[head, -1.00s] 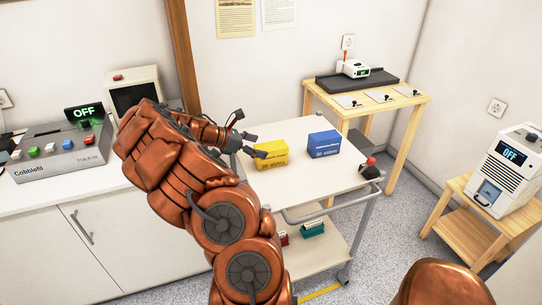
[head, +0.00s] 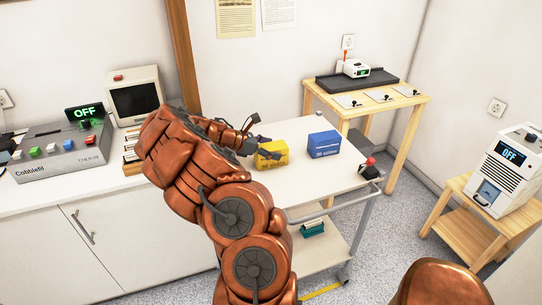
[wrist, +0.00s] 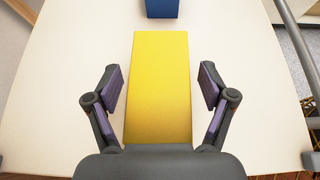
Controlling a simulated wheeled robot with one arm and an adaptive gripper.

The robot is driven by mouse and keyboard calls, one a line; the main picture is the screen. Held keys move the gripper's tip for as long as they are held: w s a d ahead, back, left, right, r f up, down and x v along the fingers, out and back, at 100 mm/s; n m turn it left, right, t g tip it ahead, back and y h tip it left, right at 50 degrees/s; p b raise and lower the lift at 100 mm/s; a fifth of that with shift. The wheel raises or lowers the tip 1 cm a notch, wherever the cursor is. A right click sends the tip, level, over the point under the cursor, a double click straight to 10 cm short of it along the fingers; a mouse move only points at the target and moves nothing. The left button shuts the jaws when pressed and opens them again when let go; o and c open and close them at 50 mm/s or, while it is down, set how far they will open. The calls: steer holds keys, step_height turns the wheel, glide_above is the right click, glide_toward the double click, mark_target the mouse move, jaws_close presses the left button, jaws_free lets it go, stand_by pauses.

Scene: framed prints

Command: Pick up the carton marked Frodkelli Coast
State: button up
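A yellow carton (head: 272,154) stands on the white top of a trolley (head: 335,175), with small dark print too fine to read. A blue carton (head: 323,144) stands to its right, its print also unreadable here. My gripper (head: 256,145) is at the left end of the yellow carton and hides part of it. In the wrist view the yellow carton (wrist: 159,85) lies between the two spread fingers of my gripper (wrist: 159,88), with a gap on each side. The blue carton (wrist: 162,8) shows beyond it.
A dark device with a red top (head: 369,168) sits at the trolley's right edge. A teal item (head: 313,228) lies on its lower shelf. A grey Cobblefil console (head: 60,150) and a monitor (head: 134,98) stand on the left counter. A wooden table (head: 365,105) stands behind.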

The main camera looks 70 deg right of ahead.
steer(key=c, duration=1.2)
steer(key=shift+c, duration=0.2)
steer(key=shift+r, duration=0.65)
steer(key=shift+w+a+r, duration=0.1)
steer(key=shift+a+r, duration=0.05)
steer(key=shift+r, duration=0.45)
steer(key=shift+a+r, duration=0.15)
steer(key=shift+r, duration=0.4)
steer(key=w+a+r+b, duration=0.1)
steer(key=w+a, duration=0.3)
steer(key=a, duration=1)
steer(key=shift+w+a+r+b, duration=0.15)
steer(key=shift+a+r+b, duration=0.05)
steer(key=shift+a+b, duration=0.2)
